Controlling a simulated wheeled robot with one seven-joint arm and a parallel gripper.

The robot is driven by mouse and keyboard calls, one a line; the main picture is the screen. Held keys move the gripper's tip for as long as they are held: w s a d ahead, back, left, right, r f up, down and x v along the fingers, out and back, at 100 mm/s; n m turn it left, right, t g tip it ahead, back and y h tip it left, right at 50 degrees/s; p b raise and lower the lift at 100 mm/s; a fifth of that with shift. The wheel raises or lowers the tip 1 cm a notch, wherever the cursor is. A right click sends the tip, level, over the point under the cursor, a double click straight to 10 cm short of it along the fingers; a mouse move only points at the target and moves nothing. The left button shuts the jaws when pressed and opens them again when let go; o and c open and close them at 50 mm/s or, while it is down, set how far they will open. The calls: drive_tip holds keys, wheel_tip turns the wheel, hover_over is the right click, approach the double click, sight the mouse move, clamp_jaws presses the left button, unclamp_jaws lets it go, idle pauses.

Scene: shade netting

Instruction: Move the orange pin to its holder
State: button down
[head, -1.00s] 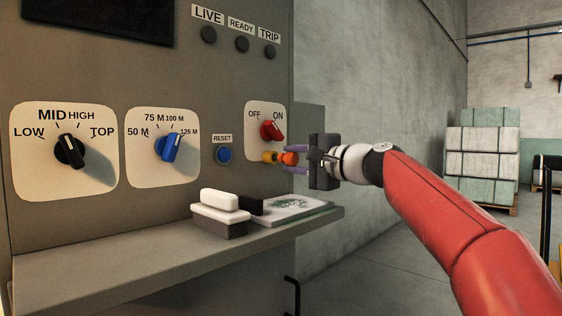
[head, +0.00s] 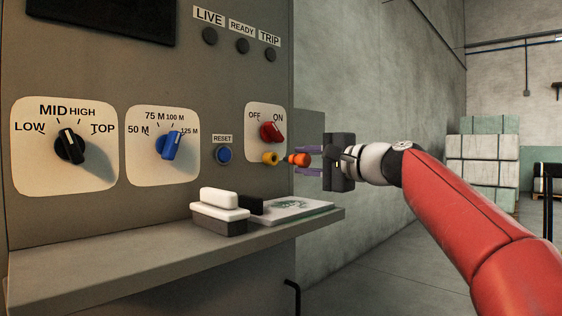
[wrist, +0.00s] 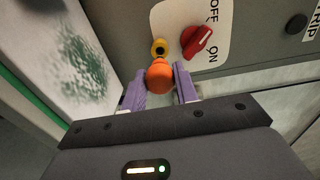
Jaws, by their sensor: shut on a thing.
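The orange pin (head: 300,160) has a rounded orange body and a thin tip pointing left at the panel. My gripper (head: 303,159) is shut on it, with one purple finger above and one below in the head view. The yellow ring socket (head: 270,158) is on the panel below the red knob (head: 271,132). A small gap separates pin and socket. In the wrist view the pin (wrist: 159,74) is between the fingers, and the yellow socket (wrist: 160,46) with its dark hole shows just beyond it.
A shelf (head: 120,262) juts out below the panel. On it are a white-topped eraser-like block (head: 219,213) and a flat printed pad (head: 290,209). A blue reset button (head: 224,155) is left of the socket. Open room lies right of the cabinet.

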sight(308, 161)
drive_tip(key=shift+b+v, duration=0.65)
drive_tip(key=shift+v, duration=0.2)
drive_tip(key=shift+b+v, duration=0.55)
drive_tip(key=shift+v, duration=0.65)
